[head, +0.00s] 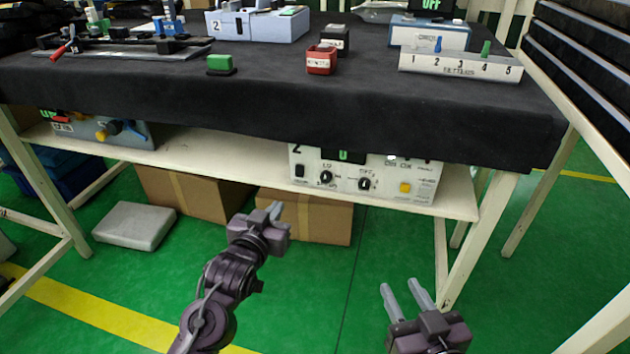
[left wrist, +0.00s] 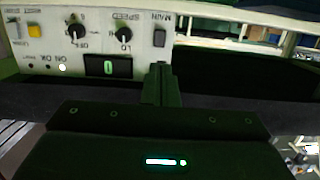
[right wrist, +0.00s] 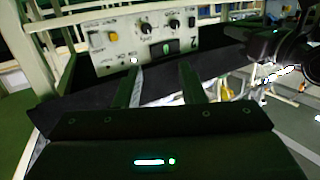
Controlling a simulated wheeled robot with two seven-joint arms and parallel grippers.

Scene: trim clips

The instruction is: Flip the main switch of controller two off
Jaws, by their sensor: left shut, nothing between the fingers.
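Controller two (head: 340,196) is a pale box on the shelf under the table, marked 2. Its main switch (head: 299,171) is a dark rocker at the panel's left end. In the left wrist view the panel is upside down, and the switch (left wrist: 159,37) sits by the MAIN label. A green 0 (left wrist: 108,68) shows on the display and a small lamp (left wrist: 62,67) by ON OK is lit. My left gripper (head: 277,211) is shut and empty, below and in front of the switch, apart from it. My right gripper (head: 399,285) is open and empty, low in front of the shelf.
The black-covered table (head: 270,105) overhangs the shelf (head: 215,157). Another controller (head: 100,129) with a yellow knob stands at the shelf's left. Cardboard boxes (head: 310,217) are under the shelf. A table leg (head: 468,240) stands at the right. Floor in front is clear.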

